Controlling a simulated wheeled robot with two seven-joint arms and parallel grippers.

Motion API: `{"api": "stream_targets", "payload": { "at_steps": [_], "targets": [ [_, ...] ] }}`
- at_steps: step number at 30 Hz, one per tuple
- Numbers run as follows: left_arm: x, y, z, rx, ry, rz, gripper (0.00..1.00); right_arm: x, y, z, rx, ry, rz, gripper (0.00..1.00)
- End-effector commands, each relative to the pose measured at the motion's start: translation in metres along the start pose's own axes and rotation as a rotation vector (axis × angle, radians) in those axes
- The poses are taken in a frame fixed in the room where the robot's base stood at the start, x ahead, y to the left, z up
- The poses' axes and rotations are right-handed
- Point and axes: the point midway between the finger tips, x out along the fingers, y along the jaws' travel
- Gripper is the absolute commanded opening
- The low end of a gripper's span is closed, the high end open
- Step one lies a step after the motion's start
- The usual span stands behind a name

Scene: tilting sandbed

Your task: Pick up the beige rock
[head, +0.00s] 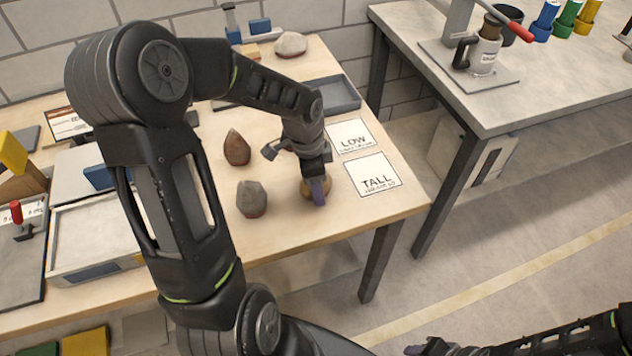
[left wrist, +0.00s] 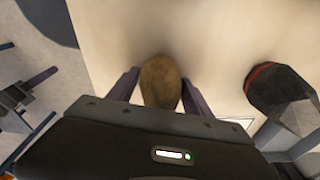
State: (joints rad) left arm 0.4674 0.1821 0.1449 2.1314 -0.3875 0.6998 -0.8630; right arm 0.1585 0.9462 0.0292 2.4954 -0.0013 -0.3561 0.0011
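The beige rock (head: 305,188) is a rounded brownish stone on the wooden table near its front edge, partly hidden by my left gripper (head: 318,188). In the left wrist view the rock (left wrist: 160,82) sits between the two purple fingers, one on each side. The fingers (left wrist: 160,88) are spread about the rock's width; whether they touch it is hard to tell. My right gripper (head: 428,348) shows only partly at the bottom edge, away from the table.
A grey rock (head: 251,199) and a reddish-brown pointed rock (head: 236,148) stand left of the gripper. LOW (head: 352,137) and TALL (head: 374,175) cards lie to the right. A grey tray (head: 340,95) and a pale rock (head: 290,44) are behind. A dark red-banded rock (left wrist: 280,88) shows in the wrist view.

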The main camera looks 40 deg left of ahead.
Motion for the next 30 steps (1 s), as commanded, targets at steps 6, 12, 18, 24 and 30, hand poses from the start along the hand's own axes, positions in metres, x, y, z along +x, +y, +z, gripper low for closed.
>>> {"api": "stream_targets", "payload": {
  "at_steps": [6,12,18,24,30],
  "targets": [
    [0.0,0.0,0.0,0.0,0.0,0.0,0.4,0.0,0.0,0.0,0.0,0.0,0.0,0.36],
    [0.0,0.0001,0.0,0.0,0.0,0.0,0.23,0.0,0.0,0.0,0.0,0.0,0.0,0.36],
    [0.0001,0.0002,0.0,0.0,0.0,0.001,0.07,0.0,0.0,0.0,0.0,0.0,0.0,0.36],
    [0.0001,0.0003,0.0,0.0,0.0,0.001,0.0,0.0,0.0,0.0,0.0,0.0,0.0,0.36],
    [-0.0004,-0.0001,-0.0003,0.0,0.0,0.0,0.0,-0.0001,0.0,0.0,0.0,0.0,0.0,0.36]
  ]
}}
